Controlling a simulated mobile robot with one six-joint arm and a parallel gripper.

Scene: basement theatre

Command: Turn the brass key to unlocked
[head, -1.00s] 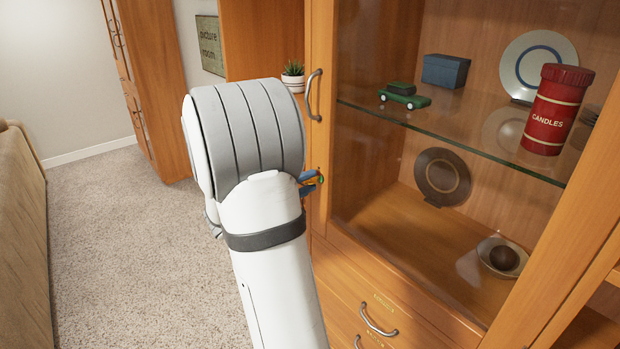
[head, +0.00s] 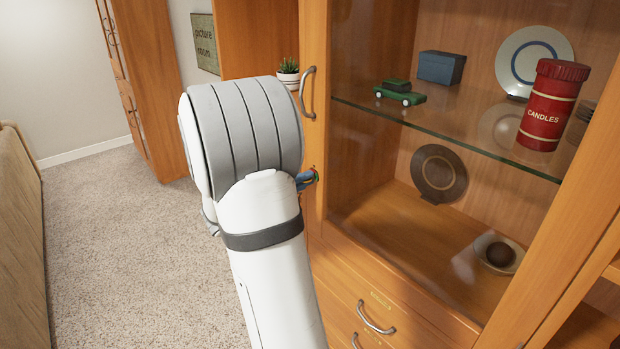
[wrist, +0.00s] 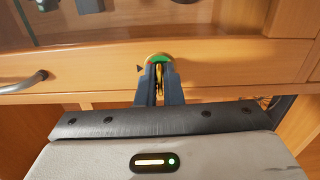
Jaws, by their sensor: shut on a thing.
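The brass key (wrist: 159,79) shows in the wrist view as a thin gold strip between the two dark fingers of my gripper (wrist: 158,84), which is shut on it. Behind it is a round brass lock plate with a green area (wrist: 158,59) on the wooden door frame. A small dark triangle mark (wrist: 140,69) sits left of the plate. Most of the key is hidden by the fingers. In the head view my arm covers most of the gripper, and only its bluish fingertips (head: 306,180) show at the cabinet's left frame.
The cabinet's glass door has a metal handle (head: 308,93) above the gripper. Behind the glass are a red candle tin (head: 548,108), a green toy car (head: 400,92), a blue box (head: 441,67) and plates. Drawers (head: 375,318) lie below. Carpet left of my arm is clear.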

